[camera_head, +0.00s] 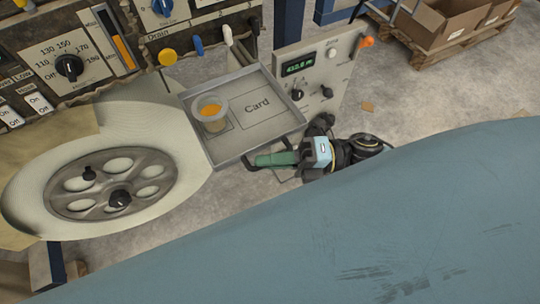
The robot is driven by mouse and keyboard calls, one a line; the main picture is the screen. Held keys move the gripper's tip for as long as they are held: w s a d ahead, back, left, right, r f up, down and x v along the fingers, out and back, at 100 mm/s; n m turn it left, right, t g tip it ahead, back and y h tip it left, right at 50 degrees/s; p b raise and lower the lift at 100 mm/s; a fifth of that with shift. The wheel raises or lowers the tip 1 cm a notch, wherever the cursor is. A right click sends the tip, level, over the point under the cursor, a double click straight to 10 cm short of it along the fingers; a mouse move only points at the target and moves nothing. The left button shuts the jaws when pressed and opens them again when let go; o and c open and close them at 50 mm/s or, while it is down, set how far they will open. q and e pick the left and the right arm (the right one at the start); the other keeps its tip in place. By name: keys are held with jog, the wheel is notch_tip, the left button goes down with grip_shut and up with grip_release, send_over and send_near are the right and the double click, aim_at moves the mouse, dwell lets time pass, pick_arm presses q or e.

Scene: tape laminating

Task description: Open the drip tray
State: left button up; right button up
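A shallow grey tray (226,92) sticks out from the machine below a row of coloured drain handles. It has a raised rim, a printed "Card" area and a dark bar handle along its front edge. No tray is labelled as the drip tray. My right gripper (262,160) has green fingers that lie just below the tray's front edge, by the left end of the handle. The fingers overlap in this view, so their gap and any contact with the handle are unclear. My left gripper is out of view.
Cardboard boxes (440,22) sit on a pallet at the back right. Concrete floor is open between them. A blue surface fills the foreground.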

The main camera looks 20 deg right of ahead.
jog(key=o, duration=0.5)
jog(key=shift+c, duration=0.2)
jog(key=shift+d, duration=0.15)
